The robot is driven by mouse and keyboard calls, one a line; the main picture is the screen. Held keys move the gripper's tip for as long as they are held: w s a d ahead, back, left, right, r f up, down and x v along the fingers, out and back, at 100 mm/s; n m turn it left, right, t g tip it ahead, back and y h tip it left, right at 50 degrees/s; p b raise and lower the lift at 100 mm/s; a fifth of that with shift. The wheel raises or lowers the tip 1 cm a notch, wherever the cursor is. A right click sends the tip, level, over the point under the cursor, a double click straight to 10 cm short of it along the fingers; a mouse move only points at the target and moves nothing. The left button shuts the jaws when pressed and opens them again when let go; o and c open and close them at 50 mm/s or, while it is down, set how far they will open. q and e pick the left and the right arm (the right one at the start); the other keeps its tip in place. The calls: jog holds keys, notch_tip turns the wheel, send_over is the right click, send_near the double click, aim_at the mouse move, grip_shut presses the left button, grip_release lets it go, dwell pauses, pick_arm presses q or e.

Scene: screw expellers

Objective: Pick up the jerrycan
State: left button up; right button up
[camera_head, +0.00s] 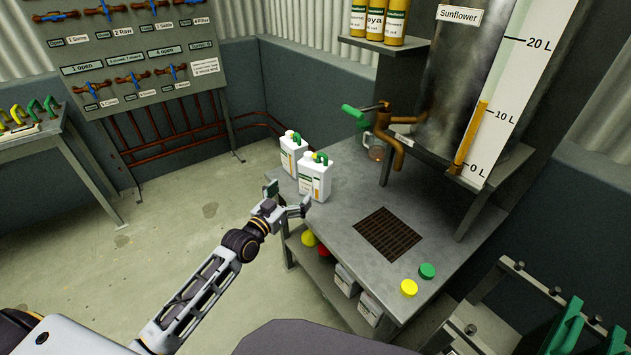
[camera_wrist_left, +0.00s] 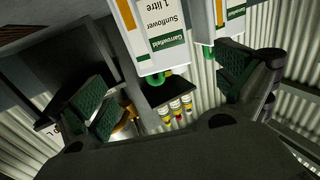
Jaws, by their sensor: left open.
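The nearer jerrycan (camera_head: 313,184) is slightly right of the farther jerrycan (camera_head: 289,158). My left gripper (camera_head: 288,197) is open and empty, just left of and below the nearer jerrycan in the head view. In the left wrist view the picture is upside down. There a jerrycan labelled Sunflower 1 litre (camera_wrist_left: 155,35) shows beyond and between the spread green-padded fingers (camera_wrist_left: 168,88). Another jerrycan (camera_wrist_left: 228,14) is partly cut off beside it. My right gripper is not in view.
The bench (camera_head: 345,205) has a dark grate (camera_head: 391,234), a yellow cap (camera_head: 409,287) and a green cap (camera_head: 427,271). Bottles (camera_head: 376,20) sit on a shelf above.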

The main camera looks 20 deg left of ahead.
aim_at(309, 176)
pick_arm(q)
jog(key=shift+a, duration=0.1)
jog(key=shift+w, duration=0.1)
jog(key=x, duration=0.4)
jog(key=shift+w, duration=0.2)
jog(key=shift+b+x, duration=0.4)
jog(key=shift+x, duration=0.9)
jog(key=shift+w+d, duration=0.35)
jog(key=shift+w, duration=0.3)
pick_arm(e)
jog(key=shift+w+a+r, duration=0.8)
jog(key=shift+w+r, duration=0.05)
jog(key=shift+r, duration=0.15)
pick_arm(q)
jog(key=shift+w+f, duration=0.1)
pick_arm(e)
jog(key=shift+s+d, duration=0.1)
